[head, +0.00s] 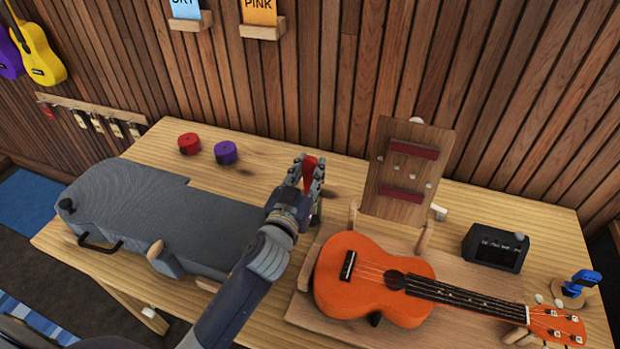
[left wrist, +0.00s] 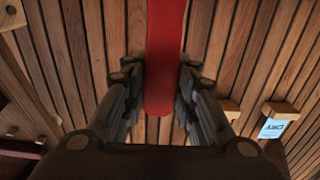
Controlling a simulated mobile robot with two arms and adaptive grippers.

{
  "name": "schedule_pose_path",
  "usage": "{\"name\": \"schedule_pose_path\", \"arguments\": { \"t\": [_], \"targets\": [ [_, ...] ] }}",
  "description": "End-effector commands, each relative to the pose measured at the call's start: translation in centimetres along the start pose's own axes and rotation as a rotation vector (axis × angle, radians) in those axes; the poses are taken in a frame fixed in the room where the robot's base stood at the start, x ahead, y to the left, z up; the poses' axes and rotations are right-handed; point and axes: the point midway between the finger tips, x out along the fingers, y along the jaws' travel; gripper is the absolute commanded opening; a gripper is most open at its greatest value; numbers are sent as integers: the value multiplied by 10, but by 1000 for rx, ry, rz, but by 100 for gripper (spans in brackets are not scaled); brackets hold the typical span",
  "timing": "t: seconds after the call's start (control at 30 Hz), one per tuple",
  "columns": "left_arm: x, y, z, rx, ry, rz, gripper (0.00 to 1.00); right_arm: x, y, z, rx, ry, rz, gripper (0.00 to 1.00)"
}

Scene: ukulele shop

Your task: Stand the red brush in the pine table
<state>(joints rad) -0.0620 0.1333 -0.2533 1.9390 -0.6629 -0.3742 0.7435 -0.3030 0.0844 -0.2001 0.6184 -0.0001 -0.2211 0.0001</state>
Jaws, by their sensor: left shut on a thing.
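My left gripper (head: 305,178) is shut on the red brush (head: 310,166), above the back middle of the pine table (head: 265,150). In the left wrist view the red brush (left wrist: 165,62) is a long red bar between the two fingers, with the plank wall behind it. The fingers hide part of the brush in the head view, and I cannot tell whether its lower end touches the table. A small greenish thing (head: 316,213) shows just below the gripper, partly hidden. My right gripper is not in view.
A grey case (head: 150,205) lies on the left of the table. Red (head: 188,143) and purple (head: 225,152) rolls stand behind it. An orange ukulele (head: 370,280) lies at the right before an upright wooden board (head: 408,170). A black display box (head: 495,247) and blue clip (head: 585,282) stand far right.

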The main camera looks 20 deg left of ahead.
Motion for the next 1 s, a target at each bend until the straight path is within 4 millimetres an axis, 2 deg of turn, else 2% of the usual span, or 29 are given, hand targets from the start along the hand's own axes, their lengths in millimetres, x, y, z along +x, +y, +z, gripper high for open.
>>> {"name": "schedule_pose_path", "arguments": {
  "t": [0.03,0.13,0.53,0.57,0.63,1.0],
  "targets": [
    [0,0,11,-1,-3,-1,3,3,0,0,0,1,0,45],
    [0,0,19,-1,-1,0,3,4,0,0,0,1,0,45],
    [0,0,25,0,0,0,3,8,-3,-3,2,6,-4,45],
    [0,0,24,0,0,0,31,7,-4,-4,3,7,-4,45],
    [0,0,23,0,0,0,47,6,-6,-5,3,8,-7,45],
    [0,0,21,0,0,0,47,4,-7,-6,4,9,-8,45]
  ]
}}
